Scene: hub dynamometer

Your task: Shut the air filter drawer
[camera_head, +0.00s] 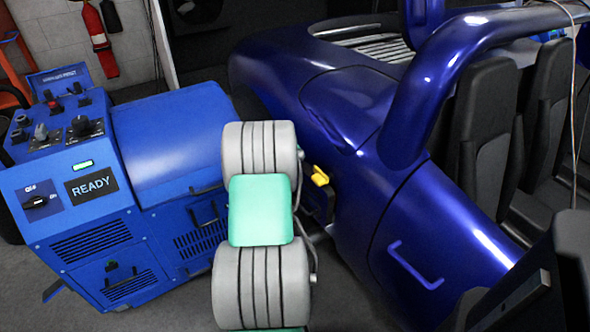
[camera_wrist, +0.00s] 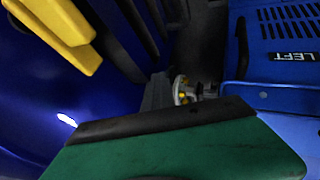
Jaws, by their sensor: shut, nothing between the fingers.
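The blue dynamometer cabinet (camera_head: 170,130) stands at the left in the head view. A vented panel with a black handle, probably the air filter drawer (camera_head: 140,283), is low on its front; I cannot tell how far it stands out. Another vented panel (camera_head: 203,238) is on its side. The wrist view shows blue vented metal (camera_wrist: 285,40) marked LEFT at upper right. My gripper (camera_wrist: 170,121), green with a black edge, is shut and empty at the bottom of the wrist view. It is hidden in the head view by my grey and green arm. No contact with the cabinet shows.
A dark blue car body (camera_head: 340,110) fills the middle and right, close beside my arm. A yellow part (camera_head: 319,176) juts out there and shows large in the wrist view (camera_wrist: 62,25). Black seats (camera_head: 485,130) are at right. Some grey floor (camera_head: 180,310) shows before the cabinet.

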